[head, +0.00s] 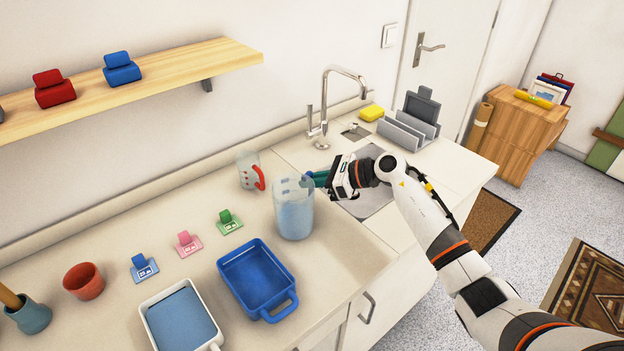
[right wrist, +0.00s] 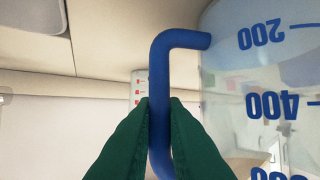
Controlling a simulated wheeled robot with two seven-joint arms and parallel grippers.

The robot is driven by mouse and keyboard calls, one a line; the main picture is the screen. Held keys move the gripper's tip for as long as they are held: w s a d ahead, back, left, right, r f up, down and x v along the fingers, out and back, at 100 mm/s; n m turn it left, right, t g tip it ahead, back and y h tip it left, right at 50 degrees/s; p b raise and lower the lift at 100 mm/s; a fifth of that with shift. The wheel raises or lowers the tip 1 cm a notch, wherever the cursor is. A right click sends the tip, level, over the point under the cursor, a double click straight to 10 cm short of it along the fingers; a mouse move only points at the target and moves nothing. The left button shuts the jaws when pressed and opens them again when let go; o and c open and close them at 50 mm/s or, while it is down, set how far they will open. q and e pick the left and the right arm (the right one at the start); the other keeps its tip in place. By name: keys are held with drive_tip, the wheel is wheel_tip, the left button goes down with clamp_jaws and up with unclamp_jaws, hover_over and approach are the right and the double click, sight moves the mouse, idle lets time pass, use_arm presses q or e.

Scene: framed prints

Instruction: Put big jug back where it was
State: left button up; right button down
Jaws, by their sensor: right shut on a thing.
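The big jug (head: 295,215) is clear with a blue handle and blue markings, and looks upright at the middle of the counter. It also shows in the right wrist view (right wrist: 225,85), at the right. My right gripper (head: 312,180) comes in from the right. Its green fingers (right wrist: 158,120) are shut on the jug's blue handle (right wrist: 158,75). I cannot tell whether the jug's base touches the counter. A smaller clear jug (head: 246,172) with a red handle stands behind it, apart from it. My left gripper is not in view.
A blue tray (head: 228,271) and a white-rimmed tray (head: 150,325) lie in front. Blue (head: 143,270), pink (head: 188,244) and green (head: 229,223) labelled clips stand left of the jug. The sink (head: 372,205), tap (head: 322,115) and grey rack (head: 405,135) are to the right.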

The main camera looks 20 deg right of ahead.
drive_tip(key=c, duration=1.5)
unclamp_jaws()
drive_tip(key=shift+r, duration=0.1)
drive_tip(key=shift+s+d, duration=0.2)
drive_tip(key=shift+d, duration=0.1)
drive_tip(key=b+v, duration=0.2)
drive_tip(key=v, duration=0.9)
drive_tip(key=shift+s+d, duration=0.1)
drive_tip(key=shift+s, duration=0.05)
